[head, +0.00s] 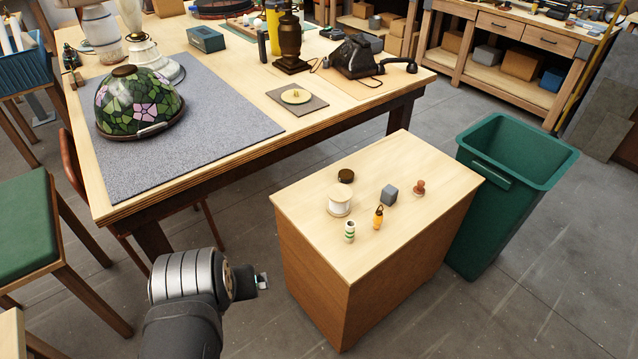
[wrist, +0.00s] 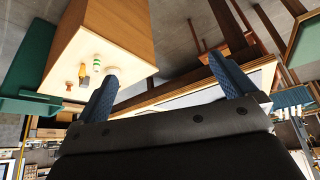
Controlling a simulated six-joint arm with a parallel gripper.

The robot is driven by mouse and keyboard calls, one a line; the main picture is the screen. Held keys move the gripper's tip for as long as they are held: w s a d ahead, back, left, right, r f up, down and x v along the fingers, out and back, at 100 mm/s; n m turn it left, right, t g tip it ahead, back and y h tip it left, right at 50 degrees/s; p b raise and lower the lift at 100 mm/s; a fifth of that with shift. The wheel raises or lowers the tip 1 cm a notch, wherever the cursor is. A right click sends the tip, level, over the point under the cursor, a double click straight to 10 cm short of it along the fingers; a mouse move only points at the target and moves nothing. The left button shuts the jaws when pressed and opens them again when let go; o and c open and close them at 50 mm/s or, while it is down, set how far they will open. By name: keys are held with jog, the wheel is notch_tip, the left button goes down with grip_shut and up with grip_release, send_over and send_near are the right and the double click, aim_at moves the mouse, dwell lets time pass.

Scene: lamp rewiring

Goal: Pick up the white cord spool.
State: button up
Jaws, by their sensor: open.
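The white cord spool (head: 339,206) stands upright on the light wooden top of a small cabinet (head: 310,200) in the head view. It has pale wooden-looking rims. My gripper (head: 262,282) is to the left of the cabinet, lower in the picture and apart from the spool. In the wrist view my gripper (wrist: 163,66) shows two blue fingers spread wide with nothing between them. The cabinet top also shows in the wrist view (wrist: 120,66), at the left; I cannot make out the spool there, and the left finger covers part of that top.
Around the spool are a dark round cap (head: 346,175), a grey cube (head: 389,195), a reddish-brown knob (head: 419,188), an orange item (head: 378,217) and a green-white striped cylinder (head: 350,231). A green bin (head: 490,215) stands right of the cabinet. A workbench (head: 250,145) lies behind.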

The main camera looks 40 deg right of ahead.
jog(key=w+d+r+m, duration=0.1)
jog(key=w+d+r, duration=0.3)
jog(key=w+d, duration=0.45)
jog(key=m+g, duration=0.2)
jog(key=m, duration=0.2)
send_over(340, 192)
jog(key=s+a, duration=0.5)
notch_tip(340, 192, down, 15)
jog(key=shift+h, duration=0.4)
jog(key=x, duration=1.1)
jog(key=shift+w+f, duration=0.1)
jog(key=shift+w, duration=0.1)
jog(key=shift+w+d+x, duration=0.15)
jog(key=shift+x, duration=1.45)
jog(key=shift+w+d+x, duration=0.2)
jog(key=shift+x, duration=1.35)
jog(key=shift+r, duration=0.2)
jog(key=c, duration=1.2)
